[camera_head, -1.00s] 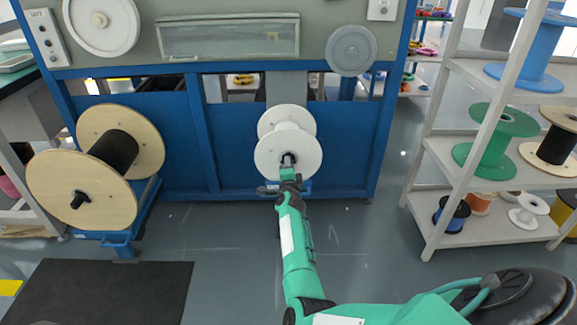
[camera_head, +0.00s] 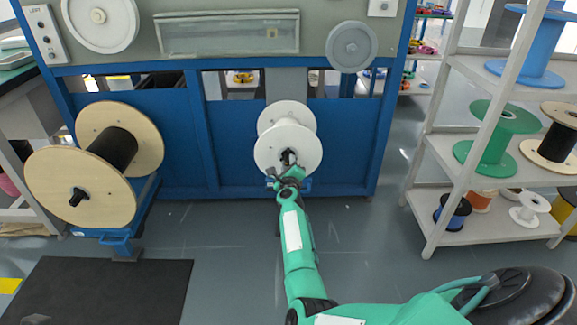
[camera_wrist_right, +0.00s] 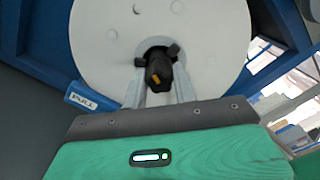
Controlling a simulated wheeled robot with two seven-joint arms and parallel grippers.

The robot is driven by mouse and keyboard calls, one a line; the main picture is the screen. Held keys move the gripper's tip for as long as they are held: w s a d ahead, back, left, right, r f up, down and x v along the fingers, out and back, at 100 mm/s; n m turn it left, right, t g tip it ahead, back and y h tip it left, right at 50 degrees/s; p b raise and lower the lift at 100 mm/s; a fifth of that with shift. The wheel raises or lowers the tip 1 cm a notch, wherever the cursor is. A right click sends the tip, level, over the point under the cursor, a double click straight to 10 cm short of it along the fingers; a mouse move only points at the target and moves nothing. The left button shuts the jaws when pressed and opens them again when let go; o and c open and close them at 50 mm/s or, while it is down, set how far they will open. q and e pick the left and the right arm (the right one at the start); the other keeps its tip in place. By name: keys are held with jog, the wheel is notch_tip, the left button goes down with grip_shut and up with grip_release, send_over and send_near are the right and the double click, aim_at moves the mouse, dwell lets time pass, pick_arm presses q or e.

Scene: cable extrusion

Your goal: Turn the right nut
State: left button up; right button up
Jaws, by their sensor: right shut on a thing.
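The right nut (camera_wrist_right: 160,68) is a black winged nut at the hub of the white spool (camera_head: 270,145), which is mounted on the blue machine. My right gripper (camera_head: 287,166) reaches up from below to the hub. In the right wrist view its two grey fingers (camera_wrist_right: 160,92) stand on either side of the nut's lower part and are shut on it. The nut has a small yellow mark and its wings point out left and right above the fingers. In the head view the gripper largely hides the nut. My left gripper is not in view.
A large wooden spool (camera_head: 60,190) with black cable stands at the left on a blue stand. A grey shelf (camera_head: 470,205) with several spools is at the right. A black mat (camera_head: 105,290) lies on the floor. Floor in front of the machine is clear.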

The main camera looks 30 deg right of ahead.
jog(key=shift+m, duration=0.6)
jog(key=o, duration=1)
jog(key=shift+c, duration=0.2)
